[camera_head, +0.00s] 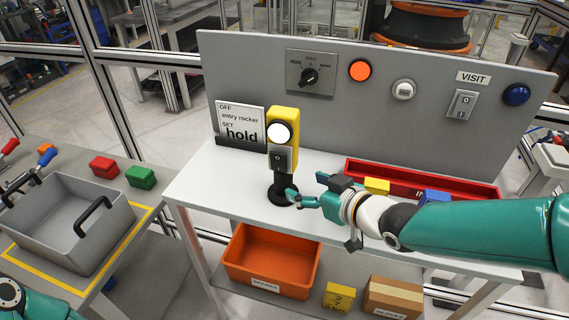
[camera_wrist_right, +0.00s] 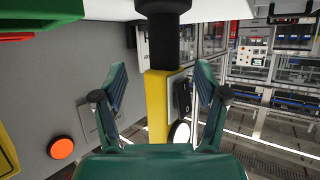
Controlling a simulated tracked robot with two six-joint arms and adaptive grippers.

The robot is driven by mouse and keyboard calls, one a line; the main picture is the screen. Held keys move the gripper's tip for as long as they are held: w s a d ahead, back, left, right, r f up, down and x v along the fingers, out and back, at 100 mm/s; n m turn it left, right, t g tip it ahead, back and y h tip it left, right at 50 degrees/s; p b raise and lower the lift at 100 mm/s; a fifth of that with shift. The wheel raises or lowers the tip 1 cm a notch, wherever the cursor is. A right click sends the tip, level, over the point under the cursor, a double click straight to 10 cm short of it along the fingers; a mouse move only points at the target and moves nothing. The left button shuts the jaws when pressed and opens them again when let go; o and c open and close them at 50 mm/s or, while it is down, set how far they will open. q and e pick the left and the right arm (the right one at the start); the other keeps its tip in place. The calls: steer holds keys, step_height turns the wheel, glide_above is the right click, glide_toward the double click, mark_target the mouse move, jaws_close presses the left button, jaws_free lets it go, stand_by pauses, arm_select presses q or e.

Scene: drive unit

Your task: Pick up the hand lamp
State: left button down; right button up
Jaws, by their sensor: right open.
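The hand lamp (camera_head: 285,115) stands upright at the front left of the white bench, with a yellow body, a round white lens, a grey switch and a black lower part on a round black base. My right gripper (camera_head: 306,188) is open, low at the lamp's right side, near the black handle and base. In the right wrist view, the yellow body of the lamp (camera_wrist_right: 157,105) shows between the two spread fingers (camera_wrist_right: 160,78), with a gap on each side. I cannot tell how deep it sits between them. My left gripper is out of view.
A sign (camera_head: 240,125) stands left of the lamp, before a grey panel (camera_head: 240,70) with a knob and buttons. A red tray (camera_head: 400,178) with blocks lies behind my right arm. A grey crate (camera_head: 60,215) is at left. An orange bin (camera_head: 270,262) sits below.

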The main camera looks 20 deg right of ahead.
mark_target(289, 181)
steer(key=x, duration=0.3)
steer(key=shift+a+r, duration=0.1)
steer(key=shift+p+x, duration=0.4)
steer(key=shift+x, duration=2.2)
steer(key=shift+s+a, duration=0.15)
jaws_close()
